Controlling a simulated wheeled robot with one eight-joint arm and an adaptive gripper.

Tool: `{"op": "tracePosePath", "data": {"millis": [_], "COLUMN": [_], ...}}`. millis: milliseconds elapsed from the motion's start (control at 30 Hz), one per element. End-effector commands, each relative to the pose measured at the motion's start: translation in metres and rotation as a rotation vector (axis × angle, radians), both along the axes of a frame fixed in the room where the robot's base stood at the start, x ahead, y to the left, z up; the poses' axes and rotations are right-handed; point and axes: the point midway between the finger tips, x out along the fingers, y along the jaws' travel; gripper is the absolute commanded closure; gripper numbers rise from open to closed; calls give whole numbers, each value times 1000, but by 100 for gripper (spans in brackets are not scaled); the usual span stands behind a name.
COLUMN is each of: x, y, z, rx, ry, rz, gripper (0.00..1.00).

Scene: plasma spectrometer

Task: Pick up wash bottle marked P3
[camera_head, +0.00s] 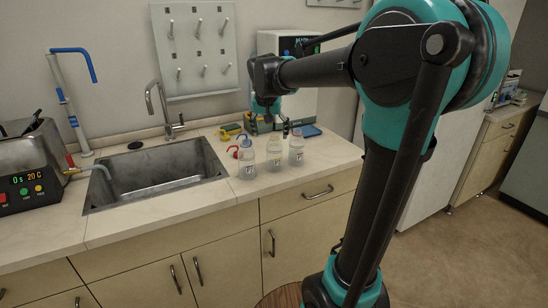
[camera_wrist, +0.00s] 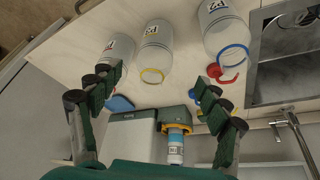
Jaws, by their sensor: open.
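Three clear wash bottles stand in a row on the counter right of the sink. In the wrist view they appear upside down: a blue-capped bottle (camera_wrist: 226,30), a yellow-capped bottle (camera_wrist: 156,45) and a third bottle (camera_wrist: 116,44) whose cap is partly hidden by a finger. In the head view they are the left (camera_head: 247,163), middle (camera_head: 274,157) and right (camera_head: 296,150) bottles. The blue-capped one's label seems to read P2; I cannot surely tell which is P3. My gripper (camera_wrist: 158,86) is open and empty, fingers spread. In the head view it hangs behind the bottles (camera_head: 272,118).
The sink (camera_head: 158,172) with its faucet (camera_head: 163,110) lies left of the bottles. A peg rack (camera_head: 197,48) hangs on the wall. A white instrument (camera_head: 300,95) stands behind my gripper, and a heated bath (camera_head: 30,165) at far left. Clear counter lies in front of the bottles.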

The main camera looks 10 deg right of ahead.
Motion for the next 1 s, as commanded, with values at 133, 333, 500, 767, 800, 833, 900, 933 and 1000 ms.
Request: {"op": "tracePosePath", "data": {"millis": [133, 333, 500, 767, 800, 833, 900, 933, 1000], "x": [11, 24, 29, 37, 38, 40, 43, 44, 46], "y": [-4, -9, -10, -18, -20, -21, -21, -22, -22], "z": [-28, -61, -74, -98, -103, -107, -115, -118, -122], "rx": [0, 0, 0, 0, 0, 0, 0, 0, 0], "ry": [0, 0, 0, 0, -1, -1, -1, -1, 0], "rz": [-1, -1, 1, -2, -2, -2, 0, 0, 0], "gripper": [23, 23, 23, 23, 23, 23, 23, 23, 23]}}
